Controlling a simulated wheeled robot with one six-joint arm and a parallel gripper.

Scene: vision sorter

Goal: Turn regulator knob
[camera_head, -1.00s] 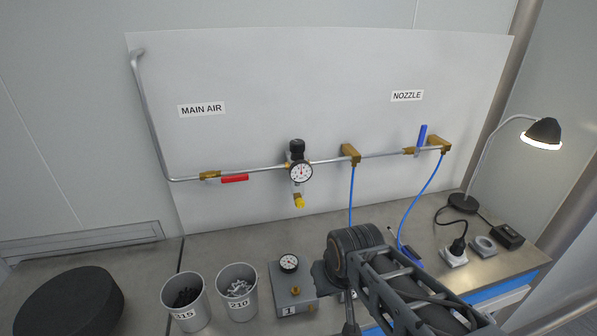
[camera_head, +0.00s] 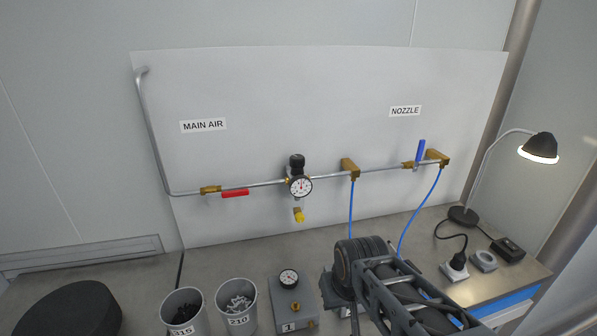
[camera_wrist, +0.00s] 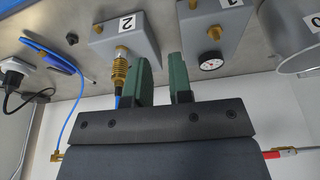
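The regulator on the wall pipe has a black knob (camera_head: 296,161) on top, a round white-faced gauge (camera_head: 300,187) at its front and a yellow-tipped fitting (camera_head: 298,215) below. The regulator knob does not show in the wrist view. My gripper (camera_wrist: 163,80) shows two green fingers standing apart in the wrist view, with a clear gap and nothing held between them. In the head view, my arm stands over the bench, below and right of the regulator, apart from it. My fingers cannot be made out there.
A red-handled valve (camera_head: 235,193) is left of the regulator, a blue-handled valve (camera_head: 421,150) right. Blue hoses (camera_head: 351,205) hang down. The bench holds a grey box marked 1 (camera_head: 305,310), cups (camera_head: 236,300) and a lamp (camera_head: 538,147). A box marked 2 (camera_wrist: 125,35) is beside my fingers.

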